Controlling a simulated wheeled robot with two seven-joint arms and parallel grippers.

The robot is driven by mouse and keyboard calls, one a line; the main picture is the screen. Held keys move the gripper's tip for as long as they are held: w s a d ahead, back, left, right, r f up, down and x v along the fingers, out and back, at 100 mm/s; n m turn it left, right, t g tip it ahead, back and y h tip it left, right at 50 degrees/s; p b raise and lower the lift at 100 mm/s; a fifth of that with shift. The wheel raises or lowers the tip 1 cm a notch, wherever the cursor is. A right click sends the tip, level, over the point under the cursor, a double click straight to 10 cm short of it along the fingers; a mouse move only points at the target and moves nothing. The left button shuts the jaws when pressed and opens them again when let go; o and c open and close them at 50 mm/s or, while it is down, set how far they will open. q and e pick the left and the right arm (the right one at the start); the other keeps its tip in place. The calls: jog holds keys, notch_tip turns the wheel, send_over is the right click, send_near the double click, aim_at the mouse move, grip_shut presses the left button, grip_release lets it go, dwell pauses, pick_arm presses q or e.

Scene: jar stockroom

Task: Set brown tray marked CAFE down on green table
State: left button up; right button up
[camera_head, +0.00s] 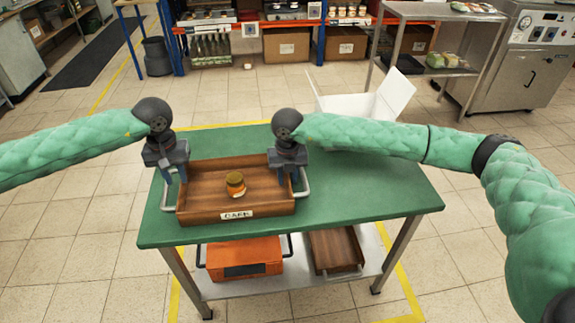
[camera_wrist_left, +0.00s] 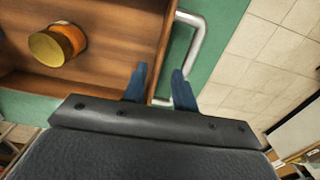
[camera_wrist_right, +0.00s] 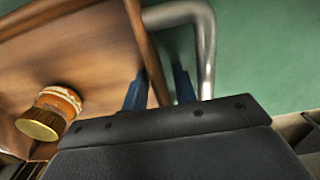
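The brown wooden tray (camera_head: 262,205) with a CAFE label on its front wall appears to rest level on the green table (camera_head: 370,195). A metal handle is at each end. A small gold-lidded jar (camera_head: 235,184) stands inside; it also shows in the left wrist view (camera_wrist_left: 58,44) and right wrist view (camera_wrist_right: 50,112). My left gripper (camera_head: 173,180) is at the tray's left end, fingers apart (camera_wrist_left: 159,88) near the wall and handle. My right gripper (camera_head: 289,182) is at the right end, fingers apart (camera_wrist_right: 160,90) around the wall's line, the handle outside them. Contact is unclear.
The table's right side is clear. On its lower shelf are an orange case (camera_head: 243,258) and another brown tray (camera_head: 335,250). A white open box (camera_head: 365,105) stands behind the table. Shelves with cardboard boxes (camera_head: 287,46) and a steel rack (camera_head: 440,70) are farther back.

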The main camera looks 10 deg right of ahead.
pick_arm(q)
notch_tip(320, 180, up, 4)
jog(key=shift+r, duration=0.2)
pick_arm(e)
notch_tip(320, 180, up, 12)
jog(key=shift+f, duration=0.1)
dwell(0.4)
dwell(0.4)
